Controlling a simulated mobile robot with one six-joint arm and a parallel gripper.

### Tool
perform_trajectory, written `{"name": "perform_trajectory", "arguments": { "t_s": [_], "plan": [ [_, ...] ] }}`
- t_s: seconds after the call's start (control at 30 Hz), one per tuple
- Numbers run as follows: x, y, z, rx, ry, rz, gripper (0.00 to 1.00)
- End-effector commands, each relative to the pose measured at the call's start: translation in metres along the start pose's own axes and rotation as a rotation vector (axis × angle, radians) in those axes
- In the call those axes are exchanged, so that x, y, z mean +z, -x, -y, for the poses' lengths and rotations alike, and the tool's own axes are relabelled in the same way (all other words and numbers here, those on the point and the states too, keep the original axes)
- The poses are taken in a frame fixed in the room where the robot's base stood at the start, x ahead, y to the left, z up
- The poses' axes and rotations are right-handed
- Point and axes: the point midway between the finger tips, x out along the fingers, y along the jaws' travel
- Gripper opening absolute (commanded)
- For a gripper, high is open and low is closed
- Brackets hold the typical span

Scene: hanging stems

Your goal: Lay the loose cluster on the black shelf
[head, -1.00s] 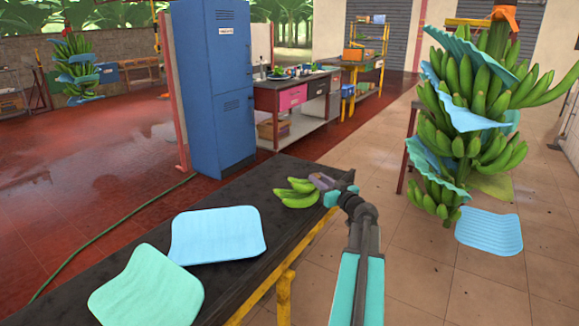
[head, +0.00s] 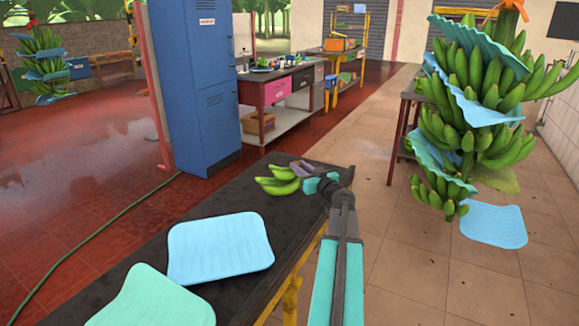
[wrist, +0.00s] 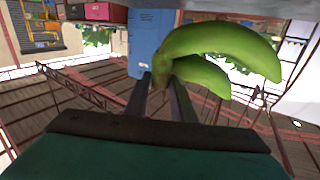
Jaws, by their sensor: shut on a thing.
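The loose cluster (head: 278,181) is a small hand of green bananas, in the head view over the far part of the black shelf (head: 222,292), a long dark top on yellow legs. My gripper (head: 302,169) reaches in from the right and is shut on the cluster's stem end. In the wrist view the cluster (wrist: 215,58) sticks out to the right of my gripper's fingertips (wrist: 161,93). I cannot tell whether the cluster touches the shelf or hangs just above it.
A light blue sheet (head: 220,247) and a mint green sheet (head: 152,298) lie on the near part of the shelf. A blue locker (head: 195,90) stands behind it. A large hanging banana bunch (head: 475,110) with blue sheets is at the right. The shelf around the cluster is clear.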

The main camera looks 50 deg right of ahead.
Motion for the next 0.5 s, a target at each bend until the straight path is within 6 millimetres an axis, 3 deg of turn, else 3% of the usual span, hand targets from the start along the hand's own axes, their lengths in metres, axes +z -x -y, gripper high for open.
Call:
{"name": "perform_trajectory", "arguments": {
  "t_s": [0.5],
  "plan": [
    [-0.002,-0.009,0.019,-0.024,-0.004,-0.002,0.0]
  ]
}}
